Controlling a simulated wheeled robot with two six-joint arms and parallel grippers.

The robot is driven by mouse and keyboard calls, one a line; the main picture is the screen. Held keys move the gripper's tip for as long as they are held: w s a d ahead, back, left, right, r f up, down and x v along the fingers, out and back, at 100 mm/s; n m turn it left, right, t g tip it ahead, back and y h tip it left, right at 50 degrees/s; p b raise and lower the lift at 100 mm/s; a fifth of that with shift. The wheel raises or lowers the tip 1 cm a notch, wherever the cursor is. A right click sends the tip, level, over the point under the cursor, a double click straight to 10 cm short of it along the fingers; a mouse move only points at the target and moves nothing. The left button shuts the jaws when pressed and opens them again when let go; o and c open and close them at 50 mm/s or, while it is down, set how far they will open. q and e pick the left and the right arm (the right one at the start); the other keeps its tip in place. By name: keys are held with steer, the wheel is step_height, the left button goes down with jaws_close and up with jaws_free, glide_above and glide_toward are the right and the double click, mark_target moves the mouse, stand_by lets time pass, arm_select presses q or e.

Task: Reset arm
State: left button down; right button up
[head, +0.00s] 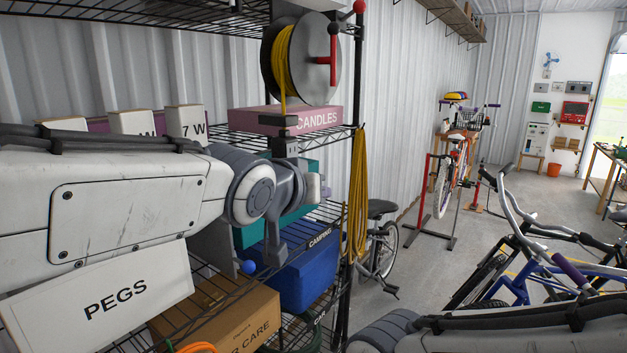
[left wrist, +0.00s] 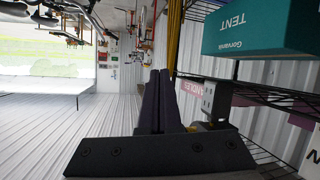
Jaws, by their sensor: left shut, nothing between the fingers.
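My left arm reaches in from the left in the head view, in front of a wire shelf rack. Its gripper (head: 316,185) is partly hidden behind the wrist joint, near the rack's right end. In the left wrist view the two dark fingers (left wrist: 154,100) lie together, shut and empty. My right arm shows only as a link at the bottom right of the head view; its gripper is out of frame.
The rack holds a PEGS box (head: 110,292), a brown box (head: 222,322), a blue CAMPING box (head: 300,277), a pink CANDLES box (head: 300,121) and a cord reel (head: 283,58). A teal TENT box (left wrist: 265,28) is close by. Bikes (head: 540,265) stand at right.

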arm_select(q)
steer(key=s+f+m+g+y, duration=0.1)
steer(key=s+f+g, duration=0.2)
steer(key=s+f, duration=0.4)
steer(key=s+f+m+g+y, duration=0.1)
steer(key=s+f+g, duration=0.35)
steer(key=f, duration=0.55)
steer(key=s+a+f+m+g+y, duration=0.1)
steer(key=s+f, duration=0.3)
steer(key=s, duration=0.4)
steer(key=s+a+f+m+g+y, duration=0.1)
steer(key=s+a+f+g, duration=0.3)
steer(key=s, duration=0.4)
steer(key=shift+a+f+m+y, duration=0.3)
steer(key=shift+f, duration=0.4)
